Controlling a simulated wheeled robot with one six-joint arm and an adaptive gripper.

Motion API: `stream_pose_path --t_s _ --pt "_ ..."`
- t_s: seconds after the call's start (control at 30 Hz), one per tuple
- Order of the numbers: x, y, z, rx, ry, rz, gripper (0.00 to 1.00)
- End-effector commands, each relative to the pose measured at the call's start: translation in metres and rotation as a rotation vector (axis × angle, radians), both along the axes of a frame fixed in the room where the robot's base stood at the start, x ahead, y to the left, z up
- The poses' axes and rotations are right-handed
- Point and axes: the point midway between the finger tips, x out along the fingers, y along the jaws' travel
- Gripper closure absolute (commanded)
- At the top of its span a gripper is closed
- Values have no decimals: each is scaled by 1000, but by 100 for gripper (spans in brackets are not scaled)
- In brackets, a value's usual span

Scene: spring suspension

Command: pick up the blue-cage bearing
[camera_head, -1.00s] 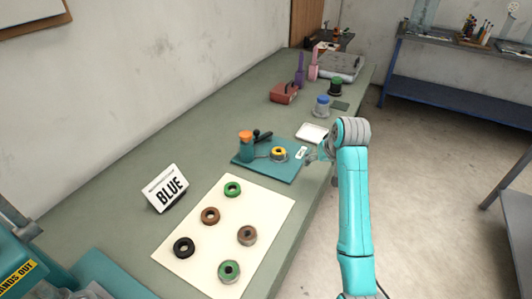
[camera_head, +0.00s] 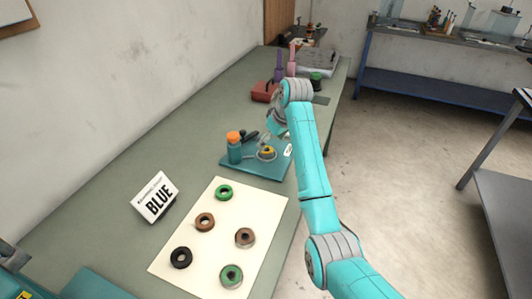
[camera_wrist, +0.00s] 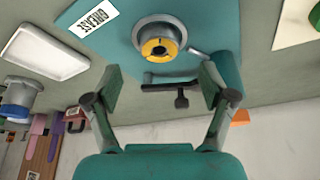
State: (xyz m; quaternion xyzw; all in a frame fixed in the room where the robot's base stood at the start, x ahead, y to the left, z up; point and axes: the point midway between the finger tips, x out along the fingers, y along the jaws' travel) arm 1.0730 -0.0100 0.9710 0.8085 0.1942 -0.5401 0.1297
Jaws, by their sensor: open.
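No blue-cage bearing can be made out among the rings. Several rings lie on a cream sheet (camera_head: 219,250): a green one (camera_head: 224,192), brown ones (camera_head: 205,222), a black one (camera_head: 181,257) and a second green one (camera_head: 231,276). A grey ring with a yellow inside (camera_wrist: 160,42) sits on the teal plate (camera_wrist: 222,30) labelled "GREASE"; it also shows in the head view (camera_head: 266,153). My gripper (camera_wrist: 158,88) is open and empty above this plate. A blue-topped grey cylinder (camera_wrist: 18,100) is at the left of the wrist view; my arm hides it in the head view.
An orange-capped teal bottle (camera_head: 234,147) and a dark-handled tool (camera_wrist: 170,87) are at the plate. A white tray (camera_wrist: 46,50) lies beside it. A red box (camera_head: 264,91) and a green-topped cylinder (camera_head: 315,80) stand farther back.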

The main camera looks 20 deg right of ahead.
Motion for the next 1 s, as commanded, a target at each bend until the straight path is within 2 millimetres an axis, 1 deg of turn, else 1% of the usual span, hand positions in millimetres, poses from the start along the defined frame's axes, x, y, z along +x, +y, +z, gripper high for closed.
stream_pose_path --t_s 0.3,0.4,0.67,0.7,0.77,0.8,0.87,0.9,0.97,1.0 --pt "13 7 -38 0 3 -1 17" --pt "16 9 -45 -1 2 -1 17" --pt "17 9 -48 0 0 -1 17" --pt "17 9 -48 0 0 -1 20" --pt "17 9 -48 0 0 -1 35" --pt "17 9 -48 0 0 -1 45" --pt "17 9 -48 0 0 -1 60" --pt "17 9 -48 0 0 -1 70" --pt "17 9 -48 0 0 -1 85" --pt "17 9 -47 0 -1 -1 95"
